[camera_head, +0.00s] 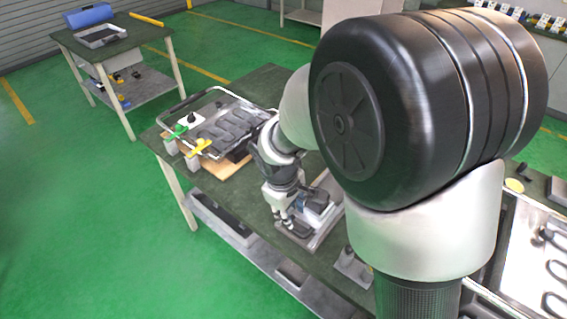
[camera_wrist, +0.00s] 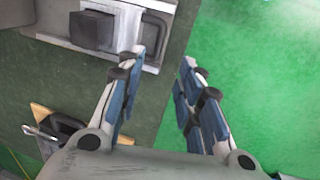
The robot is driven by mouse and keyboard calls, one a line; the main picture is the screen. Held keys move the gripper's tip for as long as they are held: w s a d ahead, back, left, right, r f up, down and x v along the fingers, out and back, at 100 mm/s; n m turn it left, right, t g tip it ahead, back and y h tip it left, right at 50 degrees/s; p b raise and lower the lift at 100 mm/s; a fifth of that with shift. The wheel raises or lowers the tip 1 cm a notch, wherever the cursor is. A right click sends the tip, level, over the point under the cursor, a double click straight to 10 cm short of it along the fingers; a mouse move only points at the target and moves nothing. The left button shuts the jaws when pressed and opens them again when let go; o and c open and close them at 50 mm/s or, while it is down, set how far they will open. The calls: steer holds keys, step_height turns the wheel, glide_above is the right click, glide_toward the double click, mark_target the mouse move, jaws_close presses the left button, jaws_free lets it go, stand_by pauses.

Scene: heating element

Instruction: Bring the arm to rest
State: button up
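My gripper (camera_head: 288,222) hangs low over the green worktable (camera_head: 275,82), at a metal fixture (camera_head: 322,240) near the table's front edge. In the wrist view my gripper (camera_wrist: 158,62) is open, with nothing between its two fingers. The same fixture shows there with a dark block (camera_wrist: 90,31) and a thin dark looped part (camera_wrist: 155,36). The left fingertip overlaps the fixture's edge in the picture; I cannot tell whether they touch. My arm's large black joint hides much of the table in the head view.
A wire-framed tray (camera_head: 247,101) with dark looped parts sits at the table's left end, with green (camera_head: 174,132) and yellow (camera_head: 199,148) clamps. Another tray (camera_head: 519,235) with dark loops is at right. A second table (camera_head: 125,47) stands at back left. Green floor lies clear at left.

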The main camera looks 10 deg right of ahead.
steer(key=s+d+r+m+t, duration=0.1)
steer(key=s+d+r+m, duration=0.2)
steer(key=s+r, duration=0.5)
steer(key=s+d+r+m+t+y, duration=0.1)
steer(key=s+d+r+m, duration=0.3)
steer(key=s+r, duration=0.5)
steer(key=s+m+t, duration=0.1)
steer(key=s+m, duration=0.1)
steer(key=shift+s+d+r+y, duration=0.3)
